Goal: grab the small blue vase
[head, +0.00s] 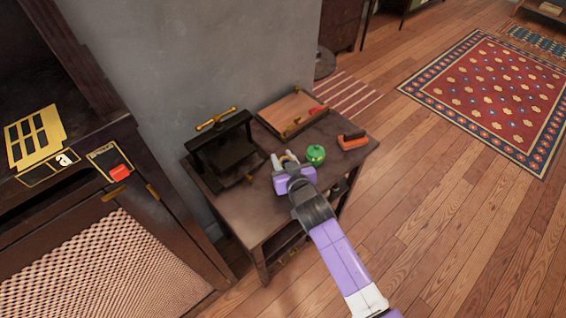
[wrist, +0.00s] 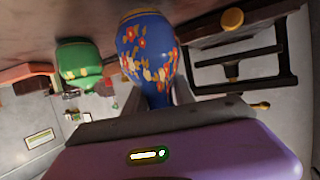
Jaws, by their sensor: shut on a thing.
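The small blue vase (wrist: 146,50) has red, orange and cream flowers. In the wrist view it stands between my fingers, its narrow part low in the picture and its wide part toward the dark tabletop at the top. My gripper (head: 284,161) is shut on the vase, over the middle of the small table in the head view. There the vase is mostly hidden by my gripper. I cannot tell whether its base touches the tabletop.
A green lidded pot (head: 316,155) stands just right of my gripper on the wooden table (head: 262,212). A red-brown block (head: 353,141) lies at the right edge. A dark press (head: 226,150) stands at left, a wooden tray (head: 291,110) behind. A grey wall (head: 200,60) rises behind.

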